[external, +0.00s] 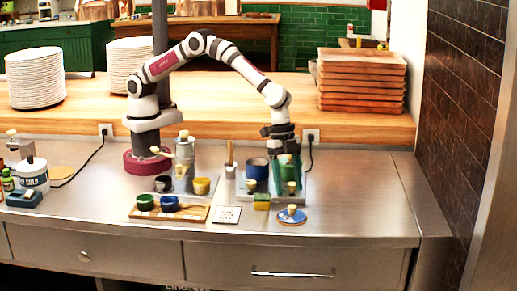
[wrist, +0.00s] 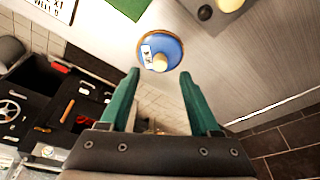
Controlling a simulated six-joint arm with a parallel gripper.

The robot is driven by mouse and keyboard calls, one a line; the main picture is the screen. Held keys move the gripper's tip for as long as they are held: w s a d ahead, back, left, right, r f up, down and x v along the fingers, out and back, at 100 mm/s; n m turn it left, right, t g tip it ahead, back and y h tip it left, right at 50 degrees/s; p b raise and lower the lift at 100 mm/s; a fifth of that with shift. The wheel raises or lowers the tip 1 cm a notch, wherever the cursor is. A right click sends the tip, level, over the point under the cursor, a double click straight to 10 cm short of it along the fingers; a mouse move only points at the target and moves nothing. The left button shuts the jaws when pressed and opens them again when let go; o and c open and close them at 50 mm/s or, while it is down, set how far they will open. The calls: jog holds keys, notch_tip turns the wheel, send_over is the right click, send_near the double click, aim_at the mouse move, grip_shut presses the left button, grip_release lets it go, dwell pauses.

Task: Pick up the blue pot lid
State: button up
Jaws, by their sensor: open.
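The blue pot lid (external: 291,218) is a round disc with a cream knob and a brown edge. It lies flat on the steel counter near the front. In the wrist view the lid (wrist: 172,44) shows a white label beside its knob, just beyond my fingertips. My gripper (external: 289,181) has green fingers and points down behind the lid in the external view. In the wrist view my gripper (wrist: 159,74) is open, with nothing between its fingers. The lid is apart from both fingers.
A green and yellow sponge (external: 262,202) lies left of the lid, with a printed card (external: 226,215) further left. A wooden board (external: 139,214) carries small pots. A dark blue pot (external: 257,172) stands beside my gripper. The counter right of the lid is clear.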

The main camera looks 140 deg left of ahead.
aim_at(292, 211)
jog(key=x, duration=0.6)
jog(key=shift+r, duration=0.1)
grip_shut()
